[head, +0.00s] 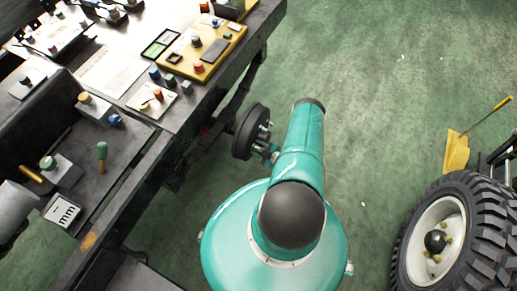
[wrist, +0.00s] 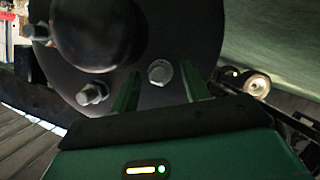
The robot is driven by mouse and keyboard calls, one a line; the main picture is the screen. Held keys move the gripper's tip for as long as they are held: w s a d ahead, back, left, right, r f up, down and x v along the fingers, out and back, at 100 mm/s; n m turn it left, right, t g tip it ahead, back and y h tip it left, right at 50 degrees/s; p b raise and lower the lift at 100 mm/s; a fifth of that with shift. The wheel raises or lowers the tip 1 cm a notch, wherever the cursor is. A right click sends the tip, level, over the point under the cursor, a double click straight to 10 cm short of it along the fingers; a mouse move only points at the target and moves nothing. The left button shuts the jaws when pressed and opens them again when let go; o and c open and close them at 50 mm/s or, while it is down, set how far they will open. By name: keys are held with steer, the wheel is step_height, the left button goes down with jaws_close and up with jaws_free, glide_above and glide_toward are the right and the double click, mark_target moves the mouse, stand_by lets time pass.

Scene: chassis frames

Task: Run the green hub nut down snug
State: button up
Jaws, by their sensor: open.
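The dark round hub (head: 249,131) stands beside the workbench in the head view. It fills the top of the wrist view (wrist: 115,80), with a rounded black centre and several pale metal studs or nuts on its face. One nut (wrist: 160,73) sits between my gripper's fingertips. Another nut (wrist: 92,94) is left of the fingers. My gripper (wrist: 160,69) is open, its two green fingers on either side of the middle nut; contact cannot be told. In the head view my gripper (head: 272,154) is small and close to the hub. I cannot pick out a green nut on the hub.
The workbench (head: 125,205) on the left carries small blocks with coloured knobs and a yellow board (head: 215,60). A large tyred wheel (head: 450,237) with yellow nuts stands at the right, near a yellow dustpan-like tool (head: 457,150). Green floor between is mostly clear.

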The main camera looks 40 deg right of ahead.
steer(key=c, duration=1)
steer(key=shift+m, duration=0.3)
steer(key=shift+d+m+g+y, duration=0.2)
steer(key=shift+m+g+y, duration=0.5)
steer(key=shift+m+y, duration=0.8)
steer(key=shift+m, duration=0.3)
steer(key=o, duration=1)
steer(key=shift+r, duration=0.1)
steer(key=shift+w, duration=0.1)
